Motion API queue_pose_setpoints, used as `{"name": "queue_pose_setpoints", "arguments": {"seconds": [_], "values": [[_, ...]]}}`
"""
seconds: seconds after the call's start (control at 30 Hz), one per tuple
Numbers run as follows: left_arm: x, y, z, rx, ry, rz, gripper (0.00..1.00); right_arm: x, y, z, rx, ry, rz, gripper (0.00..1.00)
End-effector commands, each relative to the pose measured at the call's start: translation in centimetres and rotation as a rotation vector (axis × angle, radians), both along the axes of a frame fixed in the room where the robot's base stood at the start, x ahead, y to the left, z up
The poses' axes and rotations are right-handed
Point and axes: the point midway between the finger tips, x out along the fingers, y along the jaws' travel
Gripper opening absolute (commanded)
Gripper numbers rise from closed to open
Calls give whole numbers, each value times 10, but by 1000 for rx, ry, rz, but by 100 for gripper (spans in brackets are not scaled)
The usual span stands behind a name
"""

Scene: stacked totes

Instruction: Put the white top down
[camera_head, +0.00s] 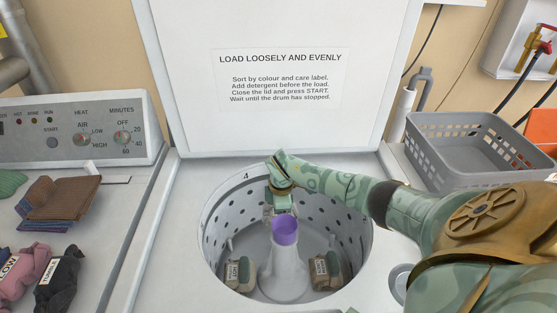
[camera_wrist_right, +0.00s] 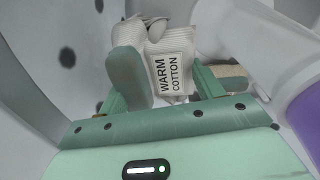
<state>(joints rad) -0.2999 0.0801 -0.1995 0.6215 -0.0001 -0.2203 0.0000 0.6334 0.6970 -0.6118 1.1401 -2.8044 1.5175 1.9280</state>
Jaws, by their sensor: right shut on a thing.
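The white top, a pale ribbed bundle (camera_wrist_right: 207,32) with a label reading "WARM COTTON", is between the fingers of my right gripper (camera_wrist_right: 172,82) in the right wrist view. The gripper is shut on it. In the head view my right gripper (camera_head: 281,208) reaches down into the washer drum (camera_head: 220,222), behind the agitator with its purple cap (camera_head: 285,229). There the top is mostly hidden by the gripper and agitator. My left gripper is not in view.
Two labelled bundles (camera_head: 240,274) (camera_head: 327,270) lie low in the drum, either side of the agitator. The raised lid (camera_head: 280,120) stands behind. A grey basket (camera_head: 440,165) is at right. Brown folded cloth (camera_head: 62,197) and dark (camera_head: 60,280) and pink (camera_head: 20,272) bundles lie left.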

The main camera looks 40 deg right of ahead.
Motion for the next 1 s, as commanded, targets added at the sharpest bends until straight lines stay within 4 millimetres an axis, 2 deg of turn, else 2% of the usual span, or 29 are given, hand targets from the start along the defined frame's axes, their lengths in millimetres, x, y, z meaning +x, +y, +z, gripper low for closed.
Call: {"name": "queue_pose_setpoints", "arguments": {"seconds": [0.2,0.27,0.5,1.0], "values": [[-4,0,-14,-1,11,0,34,-1,0,-34,1,3,0,13],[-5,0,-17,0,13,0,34,-1,0,-39,0,2,0,13],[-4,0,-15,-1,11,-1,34,0,0,-37,-1,-1,0,13],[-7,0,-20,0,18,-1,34,0,0,-49,0,-1,1,13]]}}
